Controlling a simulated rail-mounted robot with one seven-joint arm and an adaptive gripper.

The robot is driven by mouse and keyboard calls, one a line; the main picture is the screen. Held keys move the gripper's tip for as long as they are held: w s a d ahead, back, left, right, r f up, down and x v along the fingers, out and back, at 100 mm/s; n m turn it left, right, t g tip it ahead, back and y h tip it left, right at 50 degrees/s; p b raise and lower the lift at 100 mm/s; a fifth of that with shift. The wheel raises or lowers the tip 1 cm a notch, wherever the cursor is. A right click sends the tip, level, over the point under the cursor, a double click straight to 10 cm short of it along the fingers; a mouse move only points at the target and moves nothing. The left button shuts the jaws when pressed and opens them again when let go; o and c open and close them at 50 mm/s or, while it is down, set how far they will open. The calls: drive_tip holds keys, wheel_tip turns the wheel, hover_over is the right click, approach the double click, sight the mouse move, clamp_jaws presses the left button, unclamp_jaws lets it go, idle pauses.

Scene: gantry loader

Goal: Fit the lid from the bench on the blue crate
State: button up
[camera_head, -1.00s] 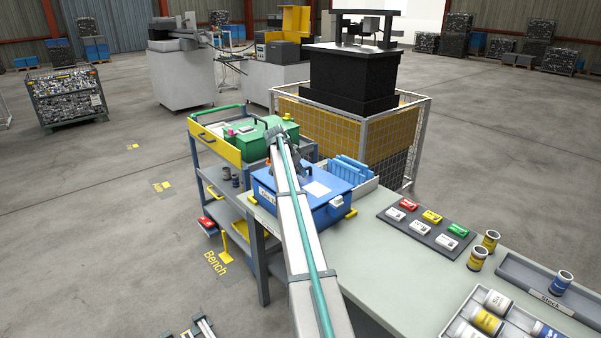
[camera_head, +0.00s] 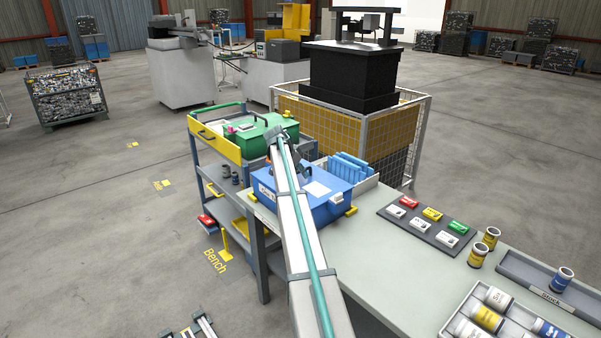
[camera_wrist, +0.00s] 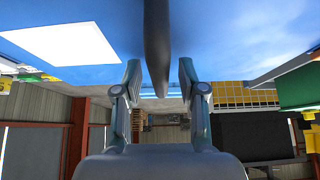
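The blue crate (camera_head: 331,211) stands at the bench's far left end, between yellow corner pieces. The blue lid (camera_head: 317,188), with a white label, lies on top of it and looks level; whether it is fully seated I cannot tell. My gripper (camera_head: 291,165) is above the lid, mostly hidden by my arm. In the wrist view my gripper (camera_wrist: 160,75) has its fingers apart, with the lid's dark handle (camera_wrist: 157,45) between them. Gaps show beside the handle near the fingertips. The lid's blue underlying surface (camera_wrist: 225,35) fills the upper part of that view.
A green crate (camera_head: 250,143) sits on the cart behind. A rack of blue plates (camera_head: 350,168) stands close behind the blue crate. A dark mat with small boxes (camera_head: 428,226), cans (camera_head: 477,256) and a tray (camera_head: 470,310) are to the right. The bench middle (camera_head: 375,265) is clear.

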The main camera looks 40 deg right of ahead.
drive_tip(key=shift+a, duration=0.1)
drive_tip(key=v, duration=1.2)
idle(0.4)
drive_tip(key=s+a+f+n+y, duration=0.1)
drive_tip(key=s+a+f+n, duration=0.4)
drive_tip(key=a+f, duration=0.5)
drive_tip(key=s+a+f+n+y, duration=0.2)
drive_tip(key=s+a+f, duration=0.4)
drive_tip(key=a+f, duration=0.45)
drive_tip(key=s+a+f+n+y, duration=0.1)
drive_tip(key=s+a+f+n, duration=0.4)
drive_tip(key=a+f, duration=0.55)
drive_tip(key=s+a+f+n+y, duration=0.1)
drive_tip(key=s+a+f+n, duration=0.25)
drive_tip(key=s+a, duration=0.5)
drive_tip(key=s+a+f+n+y, duration=0.15)
drive_tip(key=s+a+f, duration=0.4)
drive_tip(key=s, duration=0.55)
drive_tip(key=s+f+g, duration=0.2)
drive_tip(key=s+f, duration=0.4)
drive_tip(key=s, duration=0.3)
drive_tip(key=s+a+f+g, duration=0.1)
drive_tip(key=s+f+g, duration=0.1)
drive_tip(key=s+f, duration=0.4)
drive_tip(key=s+f+g, duration=0.3)
drive_tip(key=s+f, duration=0.3)
drive_tip(key=s, duration=0.8)
drive_tip(key=shift+s+a, duration=0.2)
drive_tip(key=shift+a, duration=0.1)
